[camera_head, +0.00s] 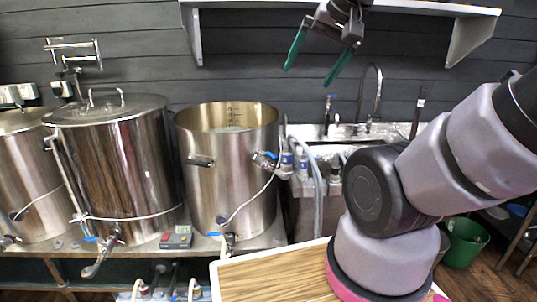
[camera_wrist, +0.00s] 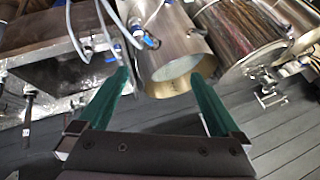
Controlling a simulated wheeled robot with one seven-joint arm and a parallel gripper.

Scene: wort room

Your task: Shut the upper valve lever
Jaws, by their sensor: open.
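The open steel pot (camera_head: 228,175) stands on the bench and carries an upper valve on its right wall. That valve has a small blue lever (camera_head: 271,155); its exact angle is hard to tell. In the wrist view the scene is turned over, and the blue lever (camera_wrist: 150,42) shows beside the pot (camera_wrist: 172,55), a little beyond the left finger's tip. My gripper (camera_head: 308,74) is open and empty, with two green fingers, high above and to the right of the pot. In the wrist view my gripper (camera_wrist: 162,75) frames the pot's rim, touching nothing that I can see.
A lidded kettle (camera_head: 118,150) stands left of the pot, with a blue-handled valve low on its front. A lower valve (camera_head: 228,240) sits on the pot. Hoses (camera_head: 318,195) and a sink with a tap (camera_head: 372,95) are to the right. A wall shelf (camera_head: 430,6) is overhead.

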